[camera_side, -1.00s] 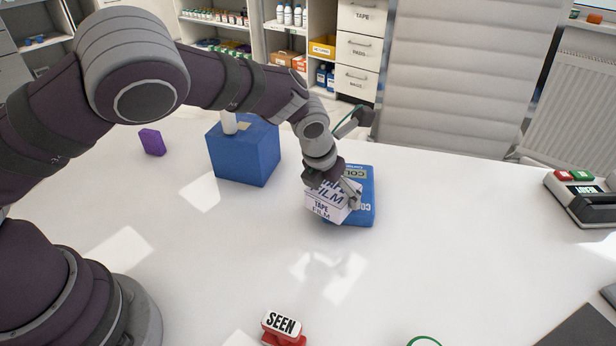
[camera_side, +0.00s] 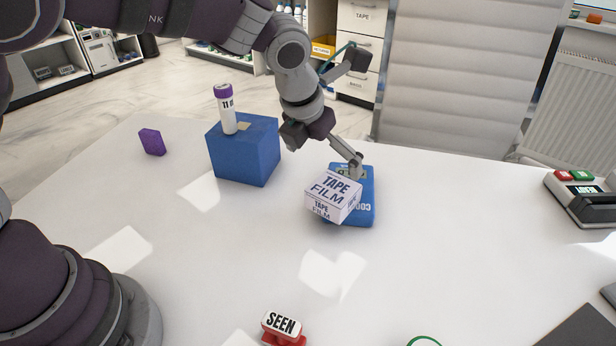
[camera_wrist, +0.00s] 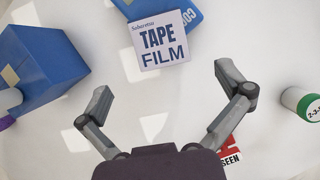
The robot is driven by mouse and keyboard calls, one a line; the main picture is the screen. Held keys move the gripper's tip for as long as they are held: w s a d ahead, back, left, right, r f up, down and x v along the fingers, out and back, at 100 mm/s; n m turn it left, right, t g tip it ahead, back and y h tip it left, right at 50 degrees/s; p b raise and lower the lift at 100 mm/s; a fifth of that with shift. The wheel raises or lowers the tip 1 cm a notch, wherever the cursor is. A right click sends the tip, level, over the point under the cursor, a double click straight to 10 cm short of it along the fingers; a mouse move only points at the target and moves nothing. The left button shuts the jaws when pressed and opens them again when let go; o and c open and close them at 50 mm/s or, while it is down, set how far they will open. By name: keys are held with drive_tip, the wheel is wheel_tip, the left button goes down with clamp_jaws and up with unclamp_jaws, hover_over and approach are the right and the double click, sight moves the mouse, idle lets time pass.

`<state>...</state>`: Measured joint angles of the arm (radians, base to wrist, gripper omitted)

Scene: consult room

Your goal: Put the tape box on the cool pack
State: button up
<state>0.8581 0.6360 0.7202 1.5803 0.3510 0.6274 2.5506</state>
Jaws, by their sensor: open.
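The white tape box (camera_side: 334,196), printed "TAPE FILM", rests on the blue cool pack (camera_side: 364,211), turned at an angle and covering its left and front part. In the wrist view the tape box (camera_wrist: 160,40) overlaps the cool pack (camera_wrist: 188,12) at the top. My gripper (camera_side: 338,152) is above and behind the box, apart from it. In the wrist view my gripper (camera_wrist: 163,98) has its fingers spread wide with nothing between them. The underside of the box is hidden, so I cannot tell how flat it sits.
A blue block (camera_side: 243,152) holds a purple-capped tube (camera_side: 226,108) to the left. A purple block (camera_side: 152,142) lies farther left. A red SEEN stamp (camera_side: 283,327) is at the front, a device (camera_side: 583,198) at the right.

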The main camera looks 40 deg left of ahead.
drive_tip(key=s+a+r+m, duration=0.2)
drive_tip(key=s+m, duration=0.3)
drive_tip(key=m, duration=0.7)
drive_tip(key=s+a+r+m, duration=0.3)
drive_tip(key=s+a+m, duration=0.2)
drive_tip(key=m, duration=0.7)
drive_tip(key=s+a+r+m+t, duration=0.1)
drive_tip(key=s+a+r+m, duration=0.2)
drive_tip(key=s+m, duration=0.4)
drive_tip(key=a+m, duration=0.1)
drive_tip(key=m, duration=0.4)
drive_tip(key=shift+a, duration=0.25)
